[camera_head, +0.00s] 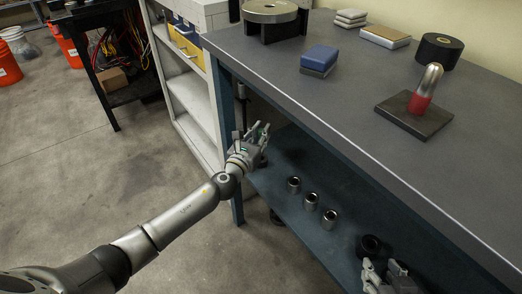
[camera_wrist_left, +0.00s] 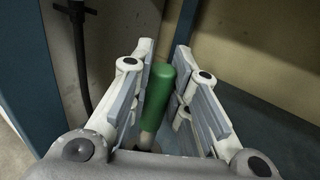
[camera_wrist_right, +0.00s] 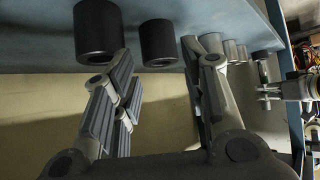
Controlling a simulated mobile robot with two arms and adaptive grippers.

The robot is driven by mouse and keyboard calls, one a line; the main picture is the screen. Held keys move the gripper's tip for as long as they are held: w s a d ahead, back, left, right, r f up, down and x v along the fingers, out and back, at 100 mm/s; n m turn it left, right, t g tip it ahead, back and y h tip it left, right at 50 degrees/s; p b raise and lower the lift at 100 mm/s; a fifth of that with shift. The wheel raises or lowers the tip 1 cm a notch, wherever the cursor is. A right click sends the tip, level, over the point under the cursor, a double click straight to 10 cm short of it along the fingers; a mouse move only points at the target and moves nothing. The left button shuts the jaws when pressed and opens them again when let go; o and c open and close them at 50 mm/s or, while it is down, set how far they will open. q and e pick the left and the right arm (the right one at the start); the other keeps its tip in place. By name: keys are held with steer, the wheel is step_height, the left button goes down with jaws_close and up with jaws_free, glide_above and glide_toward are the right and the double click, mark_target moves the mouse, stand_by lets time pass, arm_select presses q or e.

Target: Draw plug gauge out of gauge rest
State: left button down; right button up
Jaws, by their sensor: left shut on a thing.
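My left gripper (camera_head: 262,140) is shut on a green cylinder with a metal end, which looks like a plug gauge (camera_wrist_left: 160,88); it is between the fingers in the left wrist view. The gripper is beside the bench's left leg, above the lower shelf. My right gripper (camera_wrist_right: 160,85) is open and empty, low at the shelf's right.
The lower shelf (camera_head: 290,205) carries several metal sleeves (camera_head: 311,201) and a dark ring (camera_head: 370,248) near my right gripper. On the bench top are a blue block (camera_head: 320,56), a black roll (camera_head: 438,50) and a round metal piece (camera_head: 270,10).

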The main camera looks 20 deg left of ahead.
arm_select(q)
steer(key=shift+r, duration=0.3)
arm_select(e)
steer(key=shift+s+d+f+g, duration=0.2)
steer(key=shift+s+f+g, duration=0.2)
steer(key=shift+s, duration=0.2)
steer(key=shift+s+d+f+g, duration=0.15)
steer(key=shift+s+f+g, duration=0.15)
steer(key=shift+s+f, duration=0.25)
arm_select(q)
steer(key=shift+r+p, duration=0.3)
steer(key=shift+p, duration=0.25)
arm_select(e)
steer(key=shift+s+d+f+g+h, duration=0.2)
steer(key=shift+s+d+f+g, duration=0.1)
steer(key=shift+s, duration=0.3)
steer(key=shift+s+d+f+g+h, duration=0.2)
steer(key=shift+s+g, duration=0.1)
steer(key=shift+s, duration=0.25)
arm_select(q)
steer(key=shift+r+p, duration=0.4)
arm_select(e)
steer(key=s+g, duration=0.1)
steer(key=s+d+f, duration=0.1)
steer(key=s, duration=0.1)
steer(key=s+g, duration=0.1)
steer(key=shift+s+d+f+g+h, duration=0.15)
steer(key=shift+s+f+g+h, duration=0.15)
steer(key=shift+s+f, duration=0.1)
steer(key=shift+w, duration=0.1)
